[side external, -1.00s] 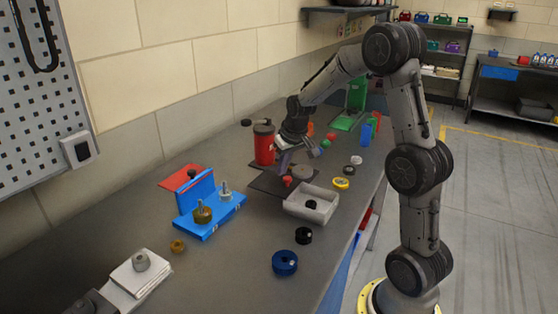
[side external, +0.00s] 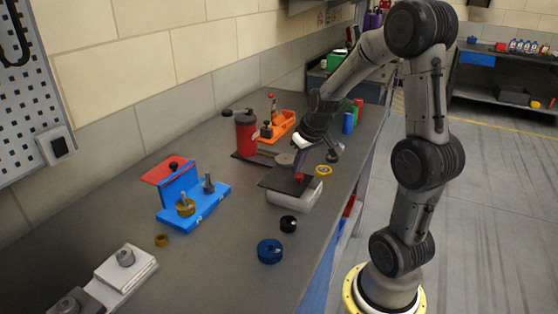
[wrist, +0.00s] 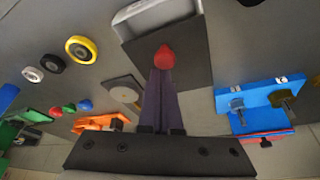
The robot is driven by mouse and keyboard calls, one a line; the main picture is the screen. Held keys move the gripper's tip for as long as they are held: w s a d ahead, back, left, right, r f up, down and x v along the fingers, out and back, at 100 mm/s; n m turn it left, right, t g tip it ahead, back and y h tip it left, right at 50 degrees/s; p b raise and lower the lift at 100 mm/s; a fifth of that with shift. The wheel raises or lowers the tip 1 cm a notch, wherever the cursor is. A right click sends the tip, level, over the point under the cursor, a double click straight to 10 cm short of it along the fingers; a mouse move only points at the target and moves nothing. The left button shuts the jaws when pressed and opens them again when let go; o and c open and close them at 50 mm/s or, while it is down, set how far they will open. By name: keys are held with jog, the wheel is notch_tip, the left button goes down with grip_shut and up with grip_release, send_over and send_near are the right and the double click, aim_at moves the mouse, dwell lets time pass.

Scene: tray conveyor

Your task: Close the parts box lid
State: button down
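The pale parts box (side external: 293,200) sits on the bench, and its dark flat lid (side external: 276,181) lies over much of it, offset toward the back left. In the wrist view a strip of the box (wrist: 136,12) shows beyond the lid (wrist: 196,48). A red knob (wrist: 164,57) stands on the lid and also shows in the side view (side external: 299,177). My gripper (wrist: 163,70) has its purple fingers together, their tips at the knob; I cannot tell whether they pinch it or only touch it. Most of the box's inside is hidden.
A red canister (side external: 246,135) and an orange tray (side external: 283,126) stand behind the box. A blue fixture (side external: 197,204) stands to the left. A yellow ring (side external: 324,171), a black ring (side external: 288,223) and a blue ring (side external: 270,251) lie nearby.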

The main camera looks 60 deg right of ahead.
jog(key=shift+s, duration=1.4)
jog(key=shift+w, duration=0.1)
